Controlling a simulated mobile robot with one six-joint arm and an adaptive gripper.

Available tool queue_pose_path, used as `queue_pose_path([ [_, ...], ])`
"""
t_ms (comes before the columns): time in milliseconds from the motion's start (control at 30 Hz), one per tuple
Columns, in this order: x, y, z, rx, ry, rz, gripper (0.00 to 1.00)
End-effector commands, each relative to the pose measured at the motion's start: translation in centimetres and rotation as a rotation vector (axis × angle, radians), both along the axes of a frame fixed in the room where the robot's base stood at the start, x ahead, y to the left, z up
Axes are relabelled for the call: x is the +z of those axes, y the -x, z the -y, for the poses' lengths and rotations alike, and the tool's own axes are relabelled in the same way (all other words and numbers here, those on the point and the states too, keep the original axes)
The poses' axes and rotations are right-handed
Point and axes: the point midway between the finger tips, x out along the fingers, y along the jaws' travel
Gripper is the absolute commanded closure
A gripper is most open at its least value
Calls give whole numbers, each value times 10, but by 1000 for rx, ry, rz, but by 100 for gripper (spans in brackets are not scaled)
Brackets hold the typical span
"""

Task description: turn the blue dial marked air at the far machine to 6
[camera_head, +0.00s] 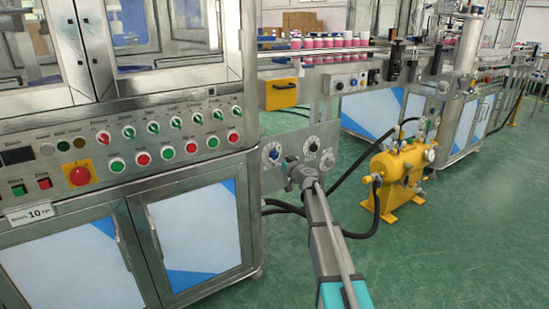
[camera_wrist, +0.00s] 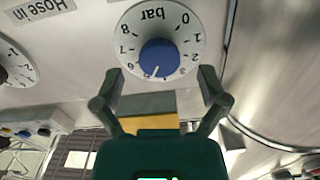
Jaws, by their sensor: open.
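The blue dial (camera_wrist: 159,57) is a blue knob on a round white scale plate marked bar, 0 to 8, upside down in the wrist view. Its white pointer line points near 5, perhaps slightly toward 4. No air label is readable. In the head view the dial (camera_head: 272,153) is on the lower panel of the machine beyond the front cabinet. My gripper (camera_wrist: 161,80) is open, its two fingers apart at either side of the dial's lower half in the wrist view, with the knob uncovered between them. In the head view my gripper (camera_head: 297,172) is just below right of the dial.
A second dial with a black knob (camera_head: 311,144) is right of the blue one. A Hose in label (camera_wrist: 40,10) is in the wrist view. A yellow tank (camera_head: 402,172) with black hoses stands at right. The front cabinet (camera_head: 190,185) is close at left.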

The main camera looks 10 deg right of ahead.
Motion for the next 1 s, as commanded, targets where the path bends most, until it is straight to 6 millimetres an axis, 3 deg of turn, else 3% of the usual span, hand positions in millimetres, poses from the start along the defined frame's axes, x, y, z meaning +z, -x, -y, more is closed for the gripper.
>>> queue_pose_path([
  [100, 0, -16, -6, 1, 0, 0, 7],
  [300, 0, -28, -11, -1, 0, 0, 7],
  [700, 0, -30, -13, -1, 0, 0, 7],
  [1000, 0, -30, -13, 0, 0, 0, 63],
])
